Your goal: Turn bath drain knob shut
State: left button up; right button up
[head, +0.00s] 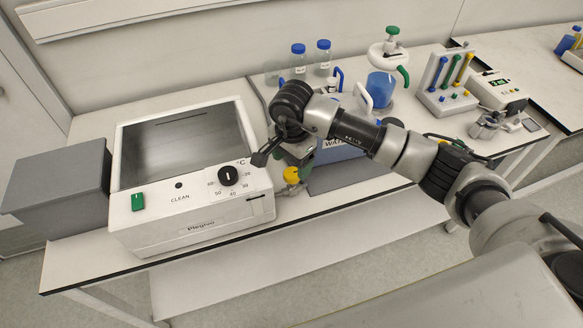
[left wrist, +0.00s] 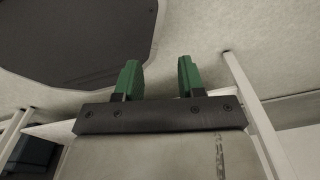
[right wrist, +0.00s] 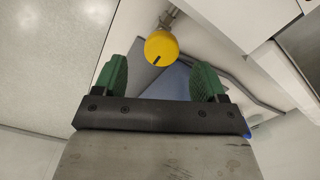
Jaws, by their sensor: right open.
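The yellow drain knob (head: 291,174) sits on a metal fitting at the right side of the white water bath (head: 190,228). In the right wrist view the round yellow knob (right wrist: 161,46) faces me, with a short black mark on its face. My right gripper (right wrist: 163,75) is open and empty; the knob lies ahead of the gap between its green fingers, with a gap on both sides. In the head view my right gripper (head: 304,168) is beside the knob, partly hidden by its wrist. My left gripper (left wrist: 157,78) is open and empty, away from the bath.
A grey box (head: 55,190) stands left of the bath. The bench's front edge (head: 190,248) runs just below the bath.

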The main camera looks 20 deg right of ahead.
aim_at(292, 173)
notch_tip(292, 173, down, 4)
jog(key=shift+w, duration=0.1)
pick_arm(q)
jog(key=shift+w+d+r, duration=0.1)
jog(key=shift+w+r, duration=0.15)
jog(key=shift+w, duration=0.25)
jog(key=shift+w+r, duration=0.2)
jog(key=shift+w, duration=0.3)
pick_arm(e)
jog(key=shift+f, duration=0.4)
jog(key=shift+c, duration=0.2)
jog(key=c, duration=0.9)
pick_arm(q)
jog(key=shift+s+f, duration=0.1)
jog(key=shift+s, duration=0.25)
